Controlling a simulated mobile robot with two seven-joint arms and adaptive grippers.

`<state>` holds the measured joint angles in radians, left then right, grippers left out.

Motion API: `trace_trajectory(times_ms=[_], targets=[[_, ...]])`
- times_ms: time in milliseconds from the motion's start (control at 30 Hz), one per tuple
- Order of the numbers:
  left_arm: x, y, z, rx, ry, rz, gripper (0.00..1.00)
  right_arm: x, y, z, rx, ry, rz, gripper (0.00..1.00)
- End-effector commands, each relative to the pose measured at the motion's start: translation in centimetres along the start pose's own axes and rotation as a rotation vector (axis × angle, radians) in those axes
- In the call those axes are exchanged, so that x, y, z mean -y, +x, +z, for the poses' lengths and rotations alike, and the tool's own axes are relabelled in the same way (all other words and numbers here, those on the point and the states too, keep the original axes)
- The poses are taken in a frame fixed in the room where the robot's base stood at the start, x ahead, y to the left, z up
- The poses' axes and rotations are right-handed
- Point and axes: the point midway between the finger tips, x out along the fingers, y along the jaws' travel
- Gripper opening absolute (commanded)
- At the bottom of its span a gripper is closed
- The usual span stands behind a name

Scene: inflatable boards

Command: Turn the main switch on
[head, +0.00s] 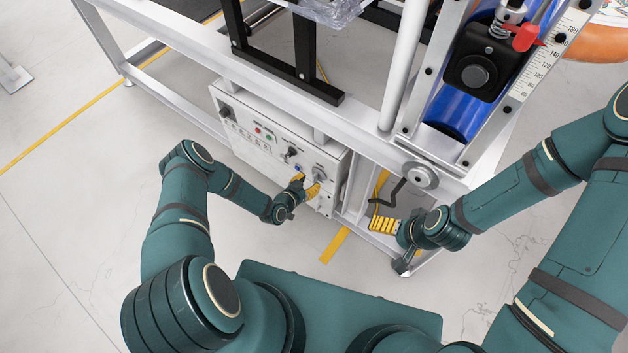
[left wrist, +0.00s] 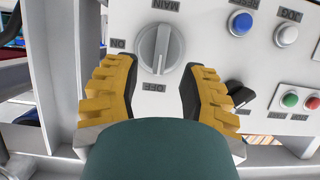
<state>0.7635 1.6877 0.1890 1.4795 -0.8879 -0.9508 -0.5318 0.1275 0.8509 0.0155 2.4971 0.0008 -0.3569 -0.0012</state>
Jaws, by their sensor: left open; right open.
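The main switch (left wrist: 160,48) is a grey rotary knob on a white panel, large in the left wrist view. Its grip bar stands nearly vertical there, in line with the OFF label (left wrist: 153,87) below it; the ON label (left wrist: 118,43) is to its left. My left gripper (head: 306,187) is open at the right end of the control box (head: 240,153). Its yellow fingers (left wrist: 160,78) are either side of the knob's lower part, with gaps visible. My right gripper (head: 383,225) is open and empty, right of the box by the frame's leg.
Beside the switch are a black knob (left wrist: 239,95), a blue button (left wrist: 240,23), a white button (left wrist: 286,35), and green (left wrist: 290,100) and red (left wrist: 313,103) buttons. A handwheel (head: 420,176) is above my right gripper. Floor left of the box is clear.

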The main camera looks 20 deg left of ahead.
Motion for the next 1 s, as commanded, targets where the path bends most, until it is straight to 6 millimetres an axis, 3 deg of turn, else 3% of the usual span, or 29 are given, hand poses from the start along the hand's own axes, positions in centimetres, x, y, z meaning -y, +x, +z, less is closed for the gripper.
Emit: trace_trajectory(times_ms=[100,300,667,767,800,1000], targets=[[-0.1,1.9,0.2,0.000,0.000,0.001,0.42,-0.2,0.7,-0.1,-0.003,0.000,0.000,1.00],[0.0,3.5,0.1,0.000,0.000,0.000,0.42,-0.4,1.1,-0.1,-0.006,-0.001,0.000,1.00],[0.0,3.8,0.0,0.001,-0.001,0.000,0.42,-0.4,1.1,-0.1,-0.006,-0.001,0.000,1.00],[0.0,3.8,0.0,0.001,-0.001,0.000,0.07,-0.4,1.1,-0.1,-0.006,-0.001,0.000,1.00],[0.0,3.8,0.0,0.001,-0.001,0.000,0.00,-0.4,1.1,-0.1,-0.006,-0.001,0.000,1.00],[0.0,3.8,0.0,0.001,0.000,0.000,0.00,-0.4,1.1,-0.1,-0.006,-0.001,0.000,1.00]])
